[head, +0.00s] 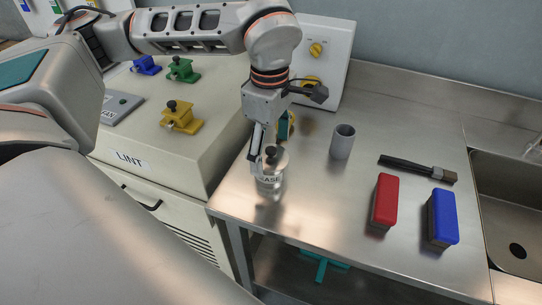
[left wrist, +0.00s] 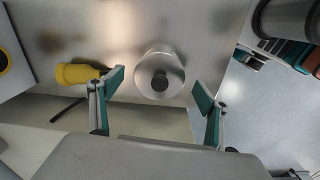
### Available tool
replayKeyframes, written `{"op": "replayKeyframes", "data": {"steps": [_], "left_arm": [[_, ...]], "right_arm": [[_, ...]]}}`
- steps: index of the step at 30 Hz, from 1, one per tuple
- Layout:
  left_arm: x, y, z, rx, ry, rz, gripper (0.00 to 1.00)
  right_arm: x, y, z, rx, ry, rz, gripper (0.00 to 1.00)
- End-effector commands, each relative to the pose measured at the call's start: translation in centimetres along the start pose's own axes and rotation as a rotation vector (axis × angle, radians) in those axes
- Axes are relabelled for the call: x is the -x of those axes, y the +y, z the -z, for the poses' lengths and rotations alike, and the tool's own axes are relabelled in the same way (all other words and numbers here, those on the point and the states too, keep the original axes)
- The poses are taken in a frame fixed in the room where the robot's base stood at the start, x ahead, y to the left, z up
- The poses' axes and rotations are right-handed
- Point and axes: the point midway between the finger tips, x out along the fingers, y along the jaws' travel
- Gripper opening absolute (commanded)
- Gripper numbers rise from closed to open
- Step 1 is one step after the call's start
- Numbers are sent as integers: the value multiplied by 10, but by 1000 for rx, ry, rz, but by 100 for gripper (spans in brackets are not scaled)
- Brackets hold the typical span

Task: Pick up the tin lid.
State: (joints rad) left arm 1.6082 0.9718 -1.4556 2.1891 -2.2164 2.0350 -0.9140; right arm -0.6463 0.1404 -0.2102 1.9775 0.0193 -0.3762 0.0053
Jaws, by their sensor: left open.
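The tin lid (head: 273,157) is a round metallic disc with a dark knob, on top of a small metal tin (head: 270,181) labelled with letters ending "ASE". The tin stands upright near the left front edge of the steel counter. My left gripper (head: 269,146) is open and points down just above the lid. In the left wrist view, the lid (left wrist: 160,62) and its dark knob lie between the two spread, teal-padded fingers of the left gripper (left wrist: 159,84). I cannot tell whether either finger touches the lid. My right gripper is not in view.
A sink (head: 510,215) is far right. A yellow object (left wrist: 78,74) lies beside one finger in the left wrist view.

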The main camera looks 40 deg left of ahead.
Motion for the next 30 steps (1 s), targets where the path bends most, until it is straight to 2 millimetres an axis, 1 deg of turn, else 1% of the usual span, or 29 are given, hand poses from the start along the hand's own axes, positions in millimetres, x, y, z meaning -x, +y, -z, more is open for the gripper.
{"op": "replayKeyframes", "data": {"steps": [2,8,11,12,17,18,25,30], "left_arm": [[-4,0,0,1,0,0,76],[-3,0,0,1,0,-1,76],[-3,0,0,1,0,-1,53],[-3,0,0,1,0,-1,43],[-3,0,0,1,0,-1,42],[-3,0,0,1,0,-1,40],[-2,0,0,1,0,-1,40],[7,1,0,0,-1,-3,40]], "right_arm": [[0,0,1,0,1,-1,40],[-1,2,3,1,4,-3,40],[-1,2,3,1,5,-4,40],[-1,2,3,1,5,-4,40],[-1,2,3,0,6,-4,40],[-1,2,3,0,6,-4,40],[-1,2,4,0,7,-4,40],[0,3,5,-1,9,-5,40]]}}
